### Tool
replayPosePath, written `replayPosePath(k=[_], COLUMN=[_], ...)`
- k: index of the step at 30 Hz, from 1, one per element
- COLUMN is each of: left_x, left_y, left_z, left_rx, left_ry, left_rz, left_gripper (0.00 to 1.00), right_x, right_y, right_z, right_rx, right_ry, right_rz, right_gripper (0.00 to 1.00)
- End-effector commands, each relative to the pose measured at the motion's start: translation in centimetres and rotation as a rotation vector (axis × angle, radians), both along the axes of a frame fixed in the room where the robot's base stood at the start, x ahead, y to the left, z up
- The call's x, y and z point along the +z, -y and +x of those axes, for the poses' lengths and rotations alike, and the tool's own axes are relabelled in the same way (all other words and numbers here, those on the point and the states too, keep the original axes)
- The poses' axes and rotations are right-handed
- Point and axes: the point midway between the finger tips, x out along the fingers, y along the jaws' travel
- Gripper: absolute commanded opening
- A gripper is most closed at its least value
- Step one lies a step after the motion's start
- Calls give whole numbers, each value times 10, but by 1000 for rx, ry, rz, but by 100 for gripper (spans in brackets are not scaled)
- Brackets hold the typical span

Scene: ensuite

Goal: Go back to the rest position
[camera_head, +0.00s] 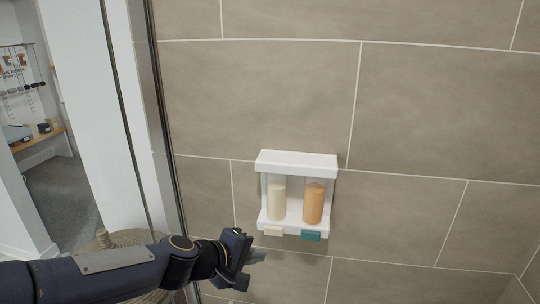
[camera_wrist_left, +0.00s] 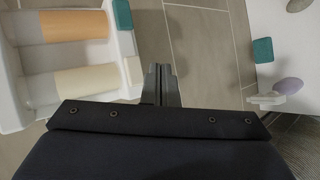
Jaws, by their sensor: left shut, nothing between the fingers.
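My left gripper (camera_head: 256,256) is shut and empty in the head view, just below and left of a white wall dispenser (camera_head: 297,160). Its closed fingers (camera_wrist_left: 160,82) point away from the camera in the left wrist view. The dispenser holds a cream bottle (camera_head: 276,198) and an orange bottle (camera_head: 314,203), with a cream button (camera_head: 273,231) and a teal button (camera_head: 311,236) beneath. In the left wrist view the dispenser's bottles (camera_wrist_left: 75,27) lie to the left, apart from the fingers. My right gripper is in neither view.
A tiled wall (camera_head: 430,120) stands close behind the dispenser. A metal-edged frame (camera_head: 150,120) rises left of it, with an opening to another room beyond.

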Motion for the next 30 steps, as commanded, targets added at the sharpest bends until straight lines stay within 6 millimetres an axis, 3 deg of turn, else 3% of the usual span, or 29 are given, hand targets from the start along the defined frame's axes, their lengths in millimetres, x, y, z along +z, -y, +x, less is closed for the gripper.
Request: replayPosePath(k=[3,6,12,15,21,30], left_x=[23,28,6,-12,-33,-36], left_y=[-36,-69,-129,-151,-173,-176], left_z=[-38,-84,-178,-214,-251,-255], left_rx=[-85,-178,-321,-363,-401,-406], left_ry=[93,154,185,164,120,113], left_rz=[88,208,482,594,717,732], left_gripper=[0,0,0,0,0,0], right_x=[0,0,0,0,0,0], right_y=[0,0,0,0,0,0], right_z=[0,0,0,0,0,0], right_rx=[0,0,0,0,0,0], right_ry=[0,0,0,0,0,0], right_rz=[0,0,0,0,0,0], right_gripper=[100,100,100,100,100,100])
